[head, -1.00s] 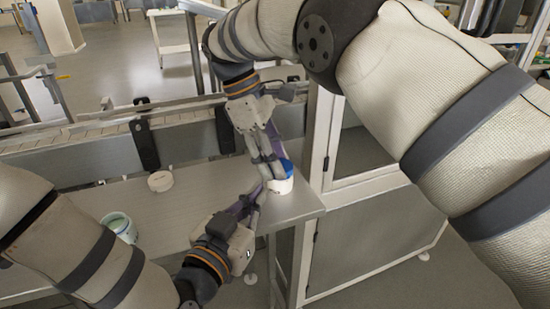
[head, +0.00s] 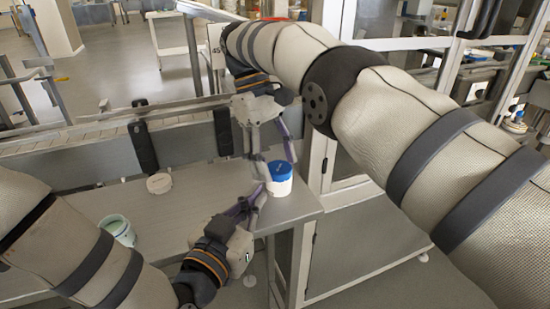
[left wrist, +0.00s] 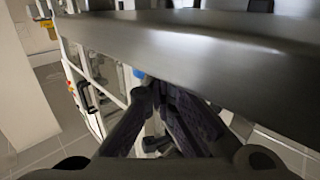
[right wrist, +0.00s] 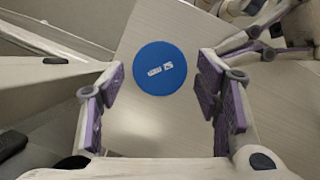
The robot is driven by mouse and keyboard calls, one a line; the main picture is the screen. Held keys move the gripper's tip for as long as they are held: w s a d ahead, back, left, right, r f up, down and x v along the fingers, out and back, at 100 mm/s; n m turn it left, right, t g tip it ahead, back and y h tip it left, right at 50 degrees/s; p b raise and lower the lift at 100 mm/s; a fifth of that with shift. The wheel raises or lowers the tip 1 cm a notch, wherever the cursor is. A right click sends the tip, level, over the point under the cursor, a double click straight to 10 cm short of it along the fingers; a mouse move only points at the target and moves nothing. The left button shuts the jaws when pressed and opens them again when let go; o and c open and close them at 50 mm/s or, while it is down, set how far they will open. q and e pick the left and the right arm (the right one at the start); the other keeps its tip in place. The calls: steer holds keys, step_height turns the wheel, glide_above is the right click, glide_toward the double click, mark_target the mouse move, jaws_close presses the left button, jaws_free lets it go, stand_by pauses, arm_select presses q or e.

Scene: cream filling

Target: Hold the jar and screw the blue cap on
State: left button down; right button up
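The white jar (head: 279,187) stands upright on the table near its right end. The blue cap (head: 281,169) sits on top of it and looks level; how tightly it is screwed cannot be told. In the right wrist view the round blue cap (right wrist: 160,68) shows between and beyond my right fingers. My right gripper (head: 272,150) is open and empty, just above and behind the cap, apart from it.
A round white lid-like piece (head: 159,183) lies on the table (head: 190,205) to the left. A pale green open container (head: 117,229) stands at the front left. A conveyor rail runs along the back. The table's right edge is close to the jar.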

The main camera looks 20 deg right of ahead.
steer(key=n, duration=0.2)
steer(key=n+t+h, duration=0.1)
steer(key=n, duration=0.2)
steer(key=shift+s+a+r+h, duration=0.1)
steer(key=shift+s+a+h, duration=0.1)
steer(key=shift+h, duration=0.1)
steer(key=shift+n, duration=0.4)
steer(key=shift+t, duration=0.3)
steer(key=n+t, duration=0.1)
steer(key=n, duration=0.2)
steer(key=shift+s+a+n+h, duration=0.1)
steer(key=shift+s+n+h, duration=0.05)
steer(key=shift+n+h, duration=0.25)
steer(key=shift+s+n+t, duration=0.1)
steer(key=shift+n+t, duration=0.4)
steer(key=shift+n, duration=0.5)
